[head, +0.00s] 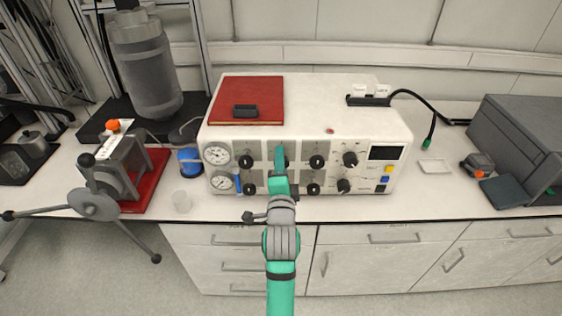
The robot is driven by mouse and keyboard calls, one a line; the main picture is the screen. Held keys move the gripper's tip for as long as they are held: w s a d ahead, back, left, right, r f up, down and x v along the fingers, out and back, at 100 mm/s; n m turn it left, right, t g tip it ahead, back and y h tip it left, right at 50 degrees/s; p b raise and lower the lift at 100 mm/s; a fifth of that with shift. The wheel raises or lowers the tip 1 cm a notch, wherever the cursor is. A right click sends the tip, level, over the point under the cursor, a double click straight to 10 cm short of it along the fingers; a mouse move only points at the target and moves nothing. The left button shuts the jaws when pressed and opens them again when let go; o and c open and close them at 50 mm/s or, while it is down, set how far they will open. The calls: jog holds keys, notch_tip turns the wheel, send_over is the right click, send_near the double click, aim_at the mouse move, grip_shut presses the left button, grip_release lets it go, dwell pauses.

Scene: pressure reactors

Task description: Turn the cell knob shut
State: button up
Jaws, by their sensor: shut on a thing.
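The white control unit (304,112) stands on the bench with a front panel of several black knobs. My arm reaches straight forward from below. My gripper (280,160) is at the upper row of the panel, shut on a knob there. The arm and gripper hide most of that knob, so its angle cannot be read. Black knobs show on either side, one at upper left (246,161) and one at upper right (317,161). The panel labels are too small to read, so I cannot tell which knob is the cell knob.
Two gauges (217,154) and a blue-handled item (238,183) sit left of the gripper. A dark display (383,153) is at the panel's right. A red-based vise-like device (120,170) stands left; a grey box (520,130) stands right.

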jog(key=o, duration=1.1)
jog(key=shift+c, duration=0.2)
jog(key=s, duration=1)
jog(key=shift+s, duration=0.3)
